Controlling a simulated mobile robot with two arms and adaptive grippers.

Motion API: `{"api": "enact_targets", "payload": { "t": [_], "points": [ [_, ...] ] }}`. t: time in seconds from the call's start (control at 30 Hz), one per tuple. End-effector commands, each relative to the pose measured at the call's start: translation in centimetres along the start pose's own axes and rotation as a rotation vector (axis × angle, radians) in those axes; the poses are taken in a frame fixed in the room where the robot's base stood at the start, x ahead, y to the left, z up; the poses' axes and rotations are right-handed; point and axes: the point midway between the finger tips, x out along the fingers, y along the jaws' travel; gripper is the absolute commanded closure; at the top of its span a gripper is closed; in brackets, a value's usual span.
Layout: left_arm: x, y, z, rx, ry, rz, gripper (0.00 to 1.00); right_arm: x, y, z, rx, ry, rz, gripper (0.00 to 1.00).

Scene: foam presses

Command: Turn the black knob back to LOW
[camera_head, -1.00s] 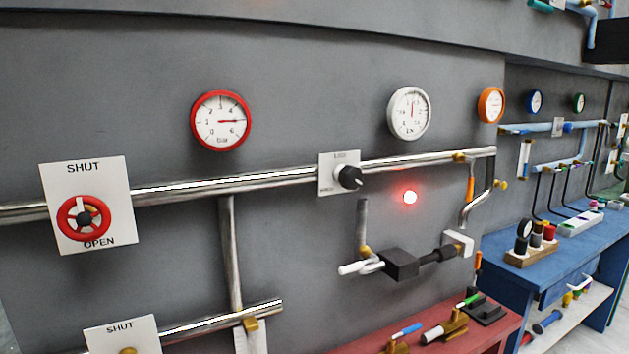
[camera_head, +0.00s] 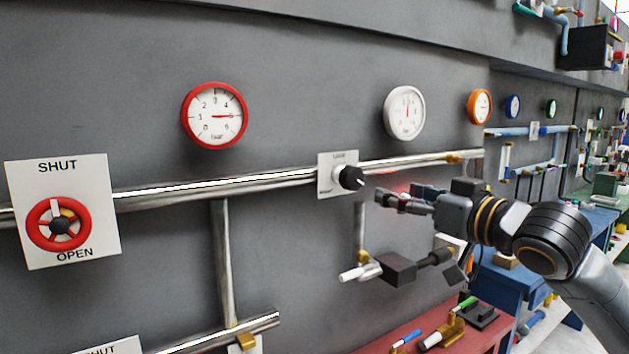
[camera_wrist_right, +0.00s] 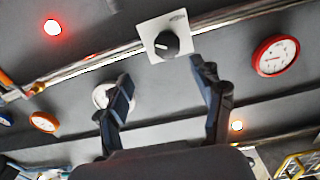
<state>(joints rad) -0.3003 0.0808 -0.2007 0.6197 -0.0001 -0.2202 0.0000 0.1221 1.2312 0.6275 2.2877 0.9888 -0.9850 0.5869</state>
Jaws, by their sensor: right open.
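The black knob (camera_head: 350,178) sits on a small white plate (camera_head: 326,187) on the steel pipe along the grey wall. A white line marks the knob; the plate's lettering is too small to read surely. In the right wrist view the knob (camera_wrist_right: 167,44) shows beyond my fingertips, between their lines. My right gripper (camera_head: 382,198) is open and empty, just right of and a little below the knob in the head view, apart from it. In the wrist view its two fingers (camera_wrist_right: 160,75) stand apart. My left gripper is not in view.
A red-rimmed gauge (camera_head: 214,116) and a white gauge (camera_head: 404,112) hang above the pipe. A red handwheel (camera_head: 58,224) on a SHUT/OPEN plate is at left. A red bench (camera_head: 470,335) stands lower right.

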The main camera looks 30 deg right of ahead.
Motion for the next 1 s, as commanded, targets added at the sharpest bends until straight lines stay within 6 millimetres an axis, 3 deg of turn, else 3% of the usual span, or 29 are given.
{"api": "enact_targets", "payload": {
  "t": [0.17,0.6,1.0],
  "points": [
    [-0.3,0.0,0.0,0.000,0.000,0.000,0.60,-0.1,-1.2,-0.8,-0.018,0.004,-0.015,0.33],
    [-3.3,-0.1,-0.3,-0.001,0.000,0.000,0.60,5.1,-1.1,-1.0,-0.019,0.004,-0.014,0.33],
    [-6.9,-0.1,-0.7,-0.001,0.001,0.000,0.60,8.5,-1.1,-1.2,-0.009,0.009,-0.015,0.33]
  ]
}}
